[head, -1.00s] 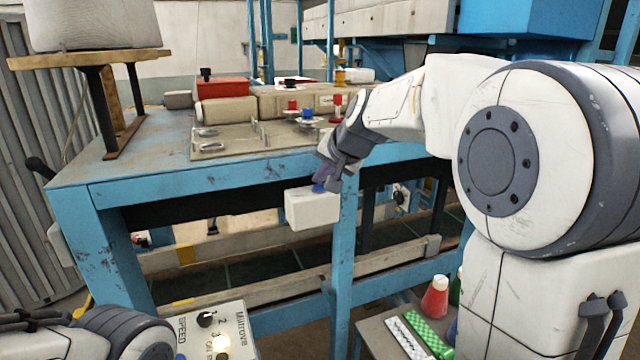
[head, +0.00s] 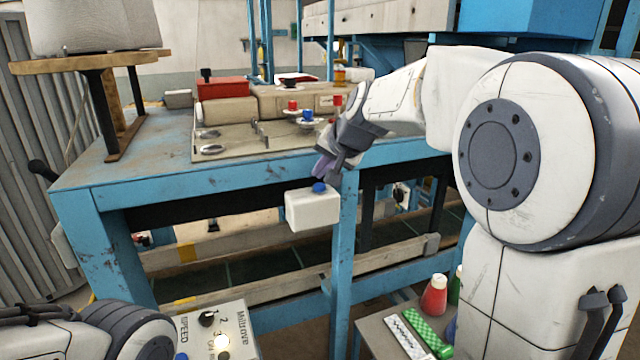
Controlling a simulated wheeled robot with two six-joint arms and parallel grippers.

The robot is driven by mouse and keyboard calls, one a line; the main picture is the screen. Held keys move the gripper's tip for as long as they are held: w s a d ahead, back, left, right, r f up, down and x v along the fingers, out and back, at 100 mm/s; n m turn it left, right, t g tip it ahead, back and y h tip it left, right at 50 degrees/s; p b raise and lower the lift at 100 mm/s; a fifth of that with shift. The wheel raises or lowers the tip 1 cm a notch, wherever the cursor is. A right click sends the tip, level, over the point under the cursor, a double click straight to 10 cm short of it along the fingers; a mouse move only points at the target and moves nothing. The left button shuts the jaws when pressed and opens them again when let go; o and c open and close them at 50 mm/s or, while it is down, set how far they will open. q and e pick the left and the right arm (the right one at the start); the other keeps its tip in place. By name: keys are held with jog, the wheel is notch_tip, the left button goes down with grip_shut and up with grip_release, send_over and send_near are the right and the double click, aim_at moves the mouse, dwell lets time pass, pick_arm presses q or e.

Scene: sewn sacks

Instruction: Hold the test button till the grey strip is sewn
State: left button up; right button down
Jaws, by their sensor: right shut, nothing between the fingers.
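The blue button (head: 319,187) sits on top of a white box (head: 313,211) fixed below the front edge of the blue table. My right gripper (head: 324,168) points down at it from above, shut and empty. A small gap appears to show between its fingertips and the button. I cannot make out a grey strip being sewn. My left arm shows only as a dark and white link at the bottom left; its gripper is out of view.
The table (head: 175,186) carries a sewing machine with a red lid (head: 223,88) and a metal plate (head: 225,144). A control panel (head: 238,322) with a lit lamp is at the bottom.

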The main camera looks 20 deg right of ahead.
aim_at(321, 189)
notch_tip(321, 189, up, 5)
jog(key=p, duration=0.4)
jog(key=shift+r, duration=0.1)
dwell(0.4)
jog(key=s+a+f+n+g+y+b, duration=0.2)
jog(key=s+a+f+n+g+b, duration=0.35)
jog(key=s+a+f, duration=0.9)
jog(key=s+a+f+n+g+h+b, duration=0.1)
jog(key=s+f+n+g+b, duration=0.1)
jog(key=s+f+n, duration=0.2)
jog(key=s+a+f+n+g+h+b, duration=0.1)
jog(key=s+f+n, duration=0.4)
jog(key=s+f, duration=0.5)
jog(key=s+a, duration=0.1)
jog(key=s, duration=0.6)
jog(key=shift+f+g+b, duration=0.3)
jog(key=shift+g+b, duration=0.05)
jog(key=shift+b, duration=0.05)
